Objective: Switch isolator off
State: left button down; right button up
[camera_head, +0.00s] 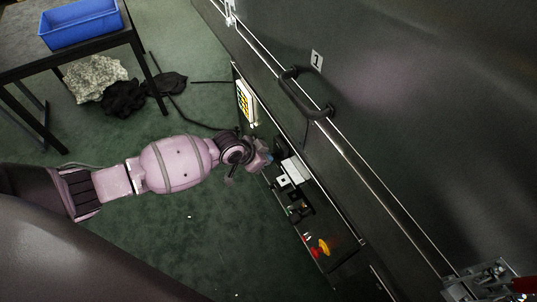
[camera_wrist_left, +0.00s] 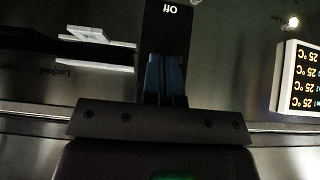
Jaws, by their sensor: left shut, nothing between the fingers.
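A black plate with the label "Off" (camera_wrist_left: 170,11), upside down in the left wrist view, lies straight ahead of my left gripper (camera_wrist_left: 165,78); I take it to be part of the isolator. The gripper's blue fingertips are together, with nothing between them, and they overlap the plate. I cannot tell whether they touch it. The isolator's handle is not clearly visible, and its position is hidden or too dark to read. In the head view my left gripper (camera_head: 268,158) is at the control panel, beside a white block (camera_head: 293,171).
A temperature display (camera_head: 246,102) is up the panel from the gripper; it also shows in the left wrist view (camera_wrist_left: 303,78). Red and yellow controls (camera_head: 321,247) sit lower. A door handle (camera_head: 303,95) projects nearby. A blue crate (camera_head: 80,24) stands on a table.

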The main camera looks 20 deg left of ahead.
pick_arm(q)
jog(key=shift+s+a+f+t+h+b, duration=0.1)
jog(key=shift+f+t+h+b, duration=0.25)
jog(key=shift+t+h+b, duration=0.2)
jog(key=shift+s+a+f+t+h+b, duration=0.1)
jog(key=shift+f+t+h+b, duration=0.3)
jog(key=shift+t, duration=0.25)
pick_arm(e)
jog(key=shift+w+a+r+n+t, duration=0.15)
jog(key=shift+w+r+n, duration=0.05)
jog(key=shift+w, duration=0.25)
jog(key=shift+w+a+r+n+t, duration=0.15)
jog(key=shift+w+r+n, duration=0.05)
jog(key=shift+w, duration=0.2)
pick_arm(q)
jog(key=shift+r, duration=0.15)
jog(key=shift+r+p, duration=0.45)
jog(key=shift+r, duration=0.15)
pick_arm(e)
jog(key=shift+w+r, duration=0.2)
jog(key=shift+r, duration=0.2)
